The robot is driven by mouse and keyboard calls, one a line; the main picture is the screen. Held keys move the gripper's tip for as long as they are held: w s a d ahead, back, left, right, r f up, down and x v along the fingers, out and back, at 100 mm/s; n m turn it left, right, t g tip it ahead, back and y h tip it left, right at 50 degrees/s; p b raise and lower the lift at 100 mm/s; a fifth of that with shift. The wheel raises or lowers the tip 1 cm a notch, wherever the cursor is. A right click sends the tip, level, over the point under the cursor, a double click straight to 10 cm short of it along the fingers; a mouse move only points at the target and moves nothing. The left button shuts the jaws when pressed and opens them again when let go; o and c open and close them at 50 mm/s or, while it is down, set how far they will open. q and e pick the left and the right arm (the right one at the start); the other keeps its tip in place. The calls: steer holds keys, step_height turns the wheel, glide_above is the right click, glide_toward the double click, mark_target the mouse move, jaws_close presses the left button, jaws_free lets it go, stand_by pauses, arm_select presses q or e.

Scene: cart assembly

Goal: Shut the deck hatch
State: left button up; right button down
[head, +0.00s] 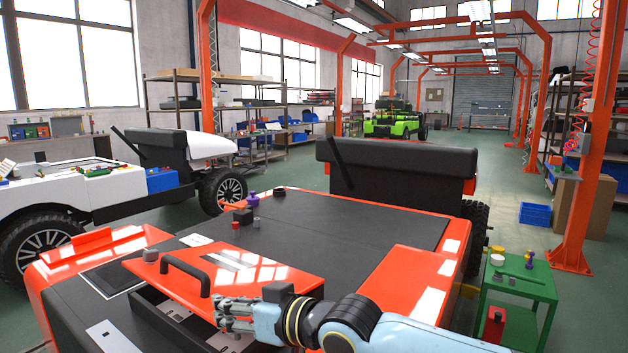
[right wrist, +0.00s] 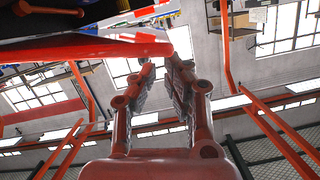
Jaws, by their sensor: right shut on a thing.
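The deck hatch (head: 258,284) is an orange panel with white stripes and a black bar handle (head: 186,276) on the cart's dark deck. It stands partly open and tilted, with the dark compartment (head: 150,302) showing under its near edge. My right gripper (head: 226,312) is at the hatch's near right edge, shut on it; the fingers partly hide this edge. In the right wrist view the fingers (right wrist: 162,68) reach up to the orange edge of the hatch (right wrist: 90,50). My left gripper is not in view.
Small parts, among them a purple knob (head: 252,198) and a black block (head: 243,217), lie on the deck (head: 340,225) behind the hatch. A green side table (head: 520,285) stands at right. A white cart (head: 50,190) stands at left.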

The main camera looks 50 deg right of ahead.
steer(key=shift+n, duration=0.7)
steer(key=f+b, duration=0.1)
steer(key=f, duration=0.1)
steer(key=a+f+b, duration=0.1)
steer(key=f, duration=0.2)
steer(key=shift+a, duration=0.2)
steer(key=shift+a+f+n+h+b, duration=0.1)
steer(key=shift+f+n+h+b, duration=0.25)
steer(key=shift+f+b, duration=0.35)
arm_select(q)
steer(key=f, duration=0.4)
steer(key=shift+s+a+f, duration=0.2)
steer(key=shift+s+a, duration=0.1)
arm_select(e)
steer(key=shift+s+f, duration=0.15)
steer(key=shift+f, duration=0.2)
step_height(320, 180, up, 4)
steer(key=p, duration=0.4)
steer(key=shift+r, duration=0.25)
steer(key=shift+s+r+p, duration=0.4)
steer(key=shift+r+p, duration=0.1)
steer(key=shift+r, duration=0.05)
arm_select(q)
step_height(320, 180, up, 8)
steer(key=p, duration=0.2)
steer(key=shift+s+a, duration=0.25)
arm_select(e)
steer(key=v, duration=0.8)
steer(key=shift+s, duration=0.5)
